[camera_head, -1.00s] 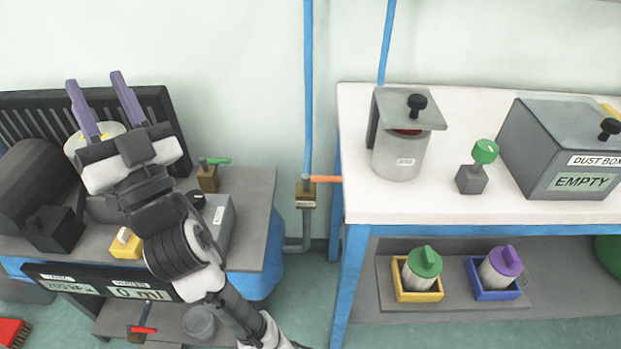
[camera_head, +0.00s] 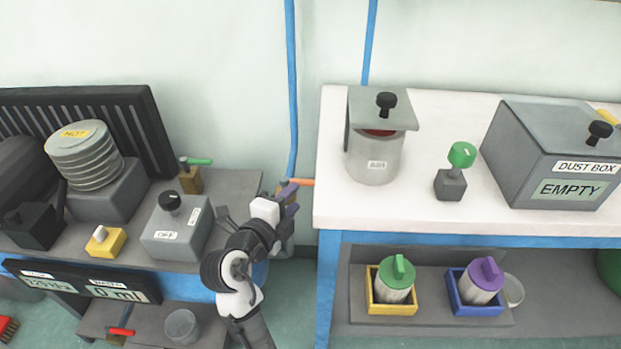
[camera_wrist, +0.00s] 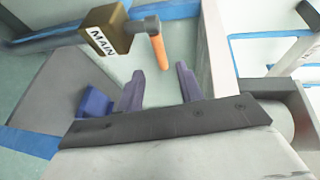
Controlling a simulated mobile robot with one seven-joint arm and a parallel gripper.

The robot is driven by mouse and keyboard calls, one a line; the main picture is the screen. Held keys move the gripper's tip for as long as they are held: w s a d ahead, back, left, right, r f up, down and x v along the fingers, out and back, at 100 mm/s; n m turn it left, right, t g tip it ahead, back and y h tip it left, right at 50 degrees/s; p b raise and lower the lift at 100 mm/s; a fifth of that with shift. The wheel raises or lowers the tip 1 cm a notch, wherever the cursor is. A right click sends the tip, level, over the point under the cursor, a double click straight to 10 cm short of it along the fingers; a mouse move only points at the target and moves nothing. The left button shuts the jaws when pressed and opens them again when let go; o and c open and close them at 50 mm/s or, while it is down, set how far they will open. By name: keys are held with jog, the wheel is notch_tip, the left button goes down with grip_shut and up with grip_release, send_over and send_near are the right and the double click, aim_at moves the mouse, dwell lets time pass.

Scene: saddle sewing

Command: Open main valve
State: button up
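The main valve is a brass block (camera_wrist: 108,33) marked "MAIN" on a pipe, with an orange lever handle (camera_wrist: 158,46) that angles down and right in the wrist view. In the head view the orange handle (camera_head: 300,182) points right from the blue pipe, between the two benches. My gripper (camera_head: 289,196) is beside the valve and hides much of its body there. In the wrist view my gripper (camera_wrist: 157,78) is open and empty. Its purple fingers point toward the handle, whose end lies just beyond the tips, roughly between them. Contact cannot be seen.
The white bench (camera_head: 400,205) stands close on the right, its blue frame and leg near the valve. The left bench holds a hot stack (camera_head: 85,155), a switch box marked OFF (camera_head: 172,238) and a green-handled valve (camera_head: 190,178). A blue pipe (camera_head: 291,90) rises up the wall.

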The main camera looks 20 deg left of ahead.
aim_at(306, 185)
jog(key=x, duration=1)
jog(key=shift+p, duration=0.3)
jog(key=shift+s, duration=0.1)
grip_shut()
